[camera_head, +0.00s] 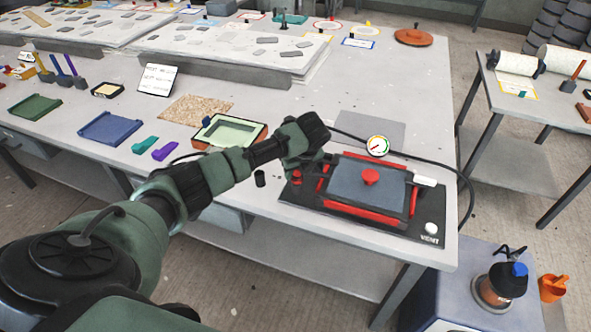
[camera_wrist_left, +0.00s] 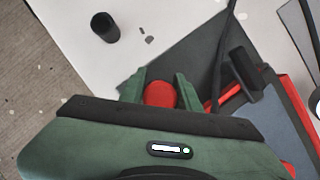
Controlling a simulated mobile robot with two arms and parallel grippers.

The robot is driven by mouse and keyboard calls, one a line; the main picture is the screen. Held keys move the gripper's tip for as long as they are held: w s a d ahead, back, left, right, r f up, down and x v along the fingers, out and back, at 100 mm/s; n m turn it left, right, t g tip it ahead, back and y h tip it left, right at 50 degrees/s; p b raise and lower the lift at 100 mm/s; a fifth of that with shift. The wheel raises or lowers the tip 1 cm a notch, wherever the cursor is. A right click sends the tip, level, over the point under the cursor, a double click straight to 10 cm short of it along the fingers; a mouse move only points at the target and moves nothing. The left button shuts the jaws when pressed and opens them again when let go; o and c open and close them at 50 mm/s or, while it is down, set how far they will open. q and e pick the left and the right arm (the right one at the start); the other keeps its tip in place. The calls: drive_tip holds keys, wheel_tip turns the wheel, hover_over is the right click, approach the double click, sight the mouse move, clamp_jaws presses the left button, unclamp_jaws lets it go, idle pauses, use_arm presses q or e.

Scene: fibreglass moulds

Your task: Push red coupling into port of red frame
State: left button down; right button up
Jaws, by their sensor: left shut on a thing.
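My left gripper (camera_head: 299,168) points down at the left end of the red frame (camera_head: 362,212). In the left wrist view, its green fingers (camera_wrist_left: 160,92) are shut on the red coupling (camera_wrist_left: 160,95), one on each side. A bit of red at the fingertips in the head view looks like the coupling (camera_head: 296,177). The red frame (camera_wrist_left: 298,112) also shows at the right of the wrist view, apart from the coupling. It surrounds a grey-blue panel with a red knob (camera_head: 370,176). I cannot make out the frame's port. My right gripper is not in view.
The frame lies on a dark base board (camera_head: 300,196) marked VENT. A black hose (camera_head: 462,182) loops around its right side. A round gauge (camera_head: 377,146) stands behind it. A small black cylinder (camera_head: 260,179) stands left of the gripper. A green-lined tray (camera_head: 228,132) lies behind the arm.

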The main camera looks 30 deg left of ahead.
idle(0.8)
use_arm(q)
drive_tip(key=shift+p, duration=0.45)
idle(0.7)
drive_tip(key=shift+p, duration=0.45)
drive_tip(key=shift+f+b, duration=0.3)
drive_tip(key=shift+f, duration=0.3)
drive_tip(key=c, duration=0.9)
unclamp_jaws()
